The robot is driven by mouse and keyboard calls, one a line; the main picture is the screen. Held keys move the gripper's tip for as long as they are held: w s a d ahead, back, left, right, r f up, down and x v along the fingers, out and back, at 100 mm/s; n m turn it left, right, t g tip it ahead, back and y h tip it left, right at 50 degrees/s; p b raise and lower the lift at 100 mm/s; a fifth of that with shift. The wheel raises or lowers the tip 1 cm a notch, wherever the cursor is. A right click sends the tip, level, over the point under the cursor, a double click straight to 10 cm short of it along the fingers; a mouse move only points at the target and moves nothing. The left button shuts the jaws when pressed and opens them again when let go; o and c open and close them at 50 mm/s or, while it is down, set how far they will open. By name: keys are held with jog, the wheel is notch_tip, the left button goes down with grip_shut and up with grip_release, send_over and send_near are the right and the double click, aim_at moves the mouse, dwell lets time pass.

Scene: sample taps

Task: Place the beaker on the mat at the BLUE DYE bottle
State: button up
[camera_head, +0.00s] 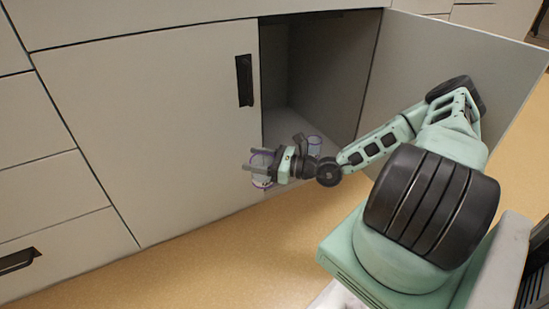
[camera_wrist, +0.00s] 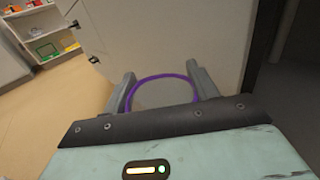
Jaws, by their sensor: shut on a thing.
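My gripper (camera_head: 252,167) is shut on a clear beaker (camera_head: 262,184) with a purple rim, in front of the cabinet in the head view. In the wrist view the beaker's purple rim (camera_wrist: 165,77) shows between the two fingers of my gripper (camera_wrist: 163,88). The beaker looks roughly upright and clear of the floor. The mat and the BLUE DYE bottle are not in view.
The cabinet (camera_head: 150,130) has its right door (camera_head: 450,60) open beside my arm. Open floor (camera_head: 200,265) lies in front. A white shelf (camera_wrist: 40,30) with coloured items stands far off.

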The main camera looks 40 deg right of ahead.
jog(key=a+r+h, duration=0.1)
jog(key=a+r, duration=0.1)
jog(key=a, duration=0.5)
jog(key=shift+w+r+m+t, duration=0.25)
jog(key=shift+r+m+t, duration=0.05)
jog(key=shift+m+t, duration=0.1)
